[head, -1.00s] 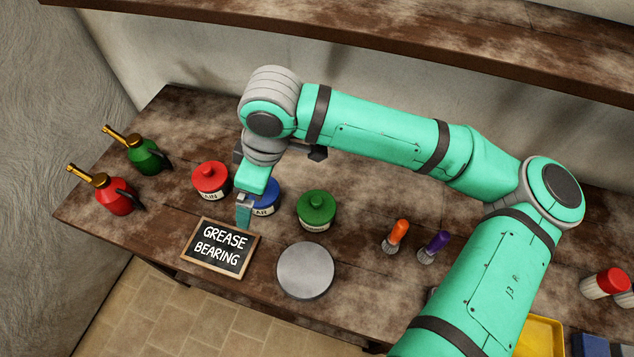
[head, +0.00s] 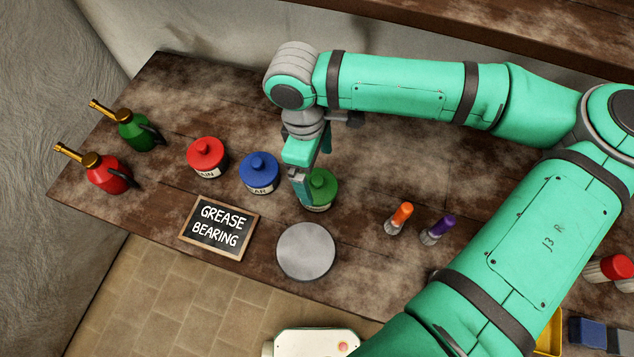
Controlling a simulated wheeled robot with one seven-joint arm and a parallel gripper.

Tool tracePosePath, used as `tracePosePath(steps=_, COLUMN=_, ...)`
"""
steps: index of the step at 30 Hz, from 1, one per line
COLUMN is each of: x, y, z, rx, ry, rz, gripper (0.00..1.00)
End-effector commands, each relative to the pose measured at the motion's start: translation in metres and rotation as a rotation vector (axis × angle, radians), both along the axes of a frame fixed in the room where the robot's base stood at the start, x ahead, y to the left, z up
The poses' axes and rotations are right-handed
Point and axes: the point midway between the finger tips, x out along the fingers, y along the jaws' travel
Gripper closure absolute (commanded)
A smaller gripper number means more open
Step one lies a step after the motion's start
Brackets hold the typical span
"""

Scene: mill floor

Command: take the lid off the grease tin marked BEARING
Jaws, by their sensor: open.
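Three lidded grease tins stand in a row on the bench: a red tin (head: 207,157), a blue tin (head: 260,173) and a green tin (head: 321,188). The red tin's label seems to end in "AIN" and the blue tin's seems to read "EAR". The green tin's label is partly hidden and I cannot read it. All three lids, each with a knob, are on. My gripper (head: 304,192) is open and empty, pointing down in front of the green tin's left side and partly covering it. I cannot tell whether they touch.
A board reading "GREASE BEARING" (head: 219,228) and a bare grey disc (head: 306,251) lie in front of the tins. Red (head: 107,174) and green (head: 134,131) oil cans stand at left, orange-handled (head: 399,217) and purple-handled (head: 438,229) brushes at right. A shelf (head: 480,45) overhangs the back.

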Motion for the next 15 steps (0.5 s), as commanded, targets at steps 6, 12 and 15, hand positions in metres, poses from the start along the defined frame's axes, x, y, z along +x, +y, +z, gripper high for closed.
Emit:
tracePosePath(steps=6, x=-0.002, y=0.000, z=-0.029, rx=-0.002, ry=0.001, rz=0.002, gripper=0.05)
tracePosePath(steps=12, x=-0.002, y=-0.003, z=-0.047, rx=0.000, ry=-0.001, rz=-0.001, gripper=0.05)
tracePosePath(steps=15, x=-0.002, y=-0.003, z=-0.048, rx=0.001, ry=-0.001, rz=-0.002, gripper=0.05)
